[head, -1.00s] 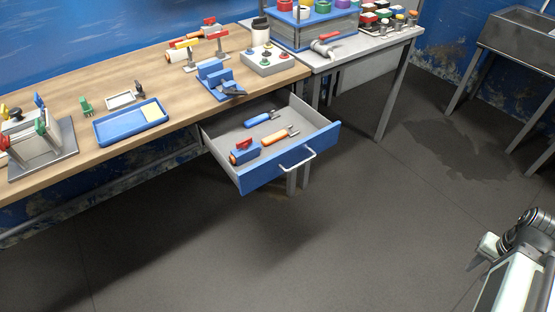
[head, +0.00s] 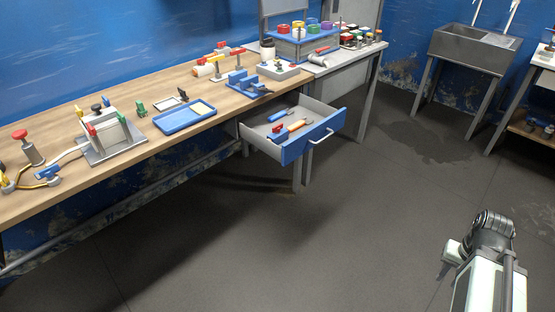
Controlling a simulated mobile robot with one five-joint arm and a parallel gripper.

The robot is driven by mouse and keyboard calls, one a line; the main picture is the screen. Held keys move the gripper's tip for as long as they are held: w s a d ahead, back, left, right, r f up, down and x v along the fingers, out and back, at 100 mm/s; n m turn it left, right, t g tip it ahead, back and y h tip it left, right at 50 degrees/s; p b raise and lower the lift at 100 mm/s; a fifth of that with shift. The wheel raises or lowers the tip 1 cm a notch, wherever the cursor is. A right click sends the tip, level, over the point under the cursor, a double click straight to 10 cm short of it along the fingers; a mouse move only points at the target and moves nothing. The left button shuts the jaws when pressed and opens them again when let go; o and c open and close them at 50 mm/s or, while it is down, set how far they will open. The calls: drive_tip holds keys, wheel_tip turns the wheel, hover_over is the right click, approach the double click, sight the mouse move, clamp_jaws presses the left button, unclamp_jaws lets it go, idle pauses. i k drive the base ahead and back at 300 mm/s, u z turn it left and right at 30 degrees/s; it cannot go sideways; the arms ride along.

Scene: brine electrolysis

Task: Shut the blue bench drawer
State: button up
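The blue bench drawer (head: 302,144) stands pulled out from under the wooden bench top (head: 175,97). Its blue front carries a pale bar handle (head: 320,137). Several tools with blue, red and orange grips lie inside the drawer, among them an orange-handled one (head: 290,131). My gripper (head: 444,270) is at the lower right, well apart from the drawer, over open floor. It is small and partly hidden by my arm, so I cannot tell whether its fingers are open.
A blue tray (head: 185,117) and a clamped cell (head: 108,135) stand on the bench. A grey side table (head: 350,55) adjoins it on the right. A metal sink (head: 470,48) stands at the back right. The floor (head: 330,235) before the drawer is clear.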

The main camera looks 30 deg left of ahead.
sight(253, 126)
drive_tip(key=u, duration=0.05)
drive_tip(key=k, duration=0.3)
drive_tip(key=u, duration=1)
drive_tip(key=i, duration=1)
drive_tip(key=u, duration=0.5)
drive_tip(key=k, duration=1.15)
drive_tip(key=u, duration=0.55)
drive_tip(key=i, duration=1)
drive_tip(key=u, duration=0.05)
